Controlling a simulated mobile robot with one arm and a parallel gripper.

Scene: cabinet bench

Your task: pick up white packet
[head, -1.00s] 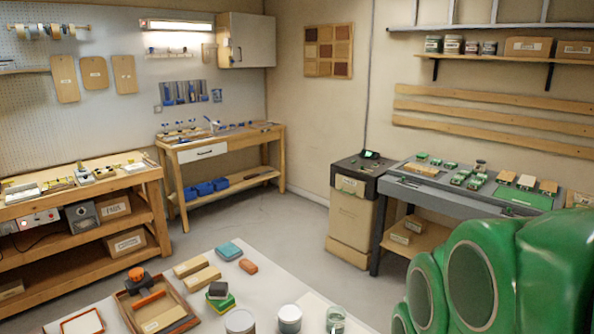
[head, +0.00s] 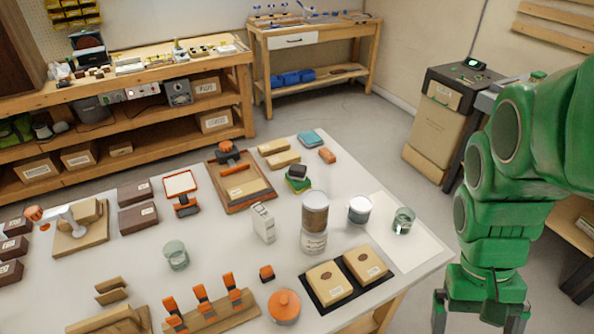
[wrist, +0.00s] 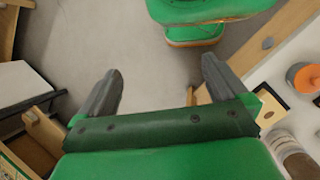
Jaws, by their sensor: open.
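A small white packet (head: 264,222) stands upright on the white table (head: 357,183), near its middle in the head view. It is left of a tall jar with brown contents (head: 315,215). My gripper (head: 478,314) hangs off the table's right side, well to the right of the packet and apart from it. In the wrist view my gripper (wrist: 161,70) has its two grey fingers spread, with nothing but floor between them. I cannot make out the packet in the wrist view.
Near the packet are two tan packages on a black tray (head: 308,279), a white-lidded can (head: 359,209), a glass (head: 403,220), an orange-lidded jar (head: 284,306) and a wooden tray (head: 217,195). A clamp rack (head: 212,310) is at the front.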

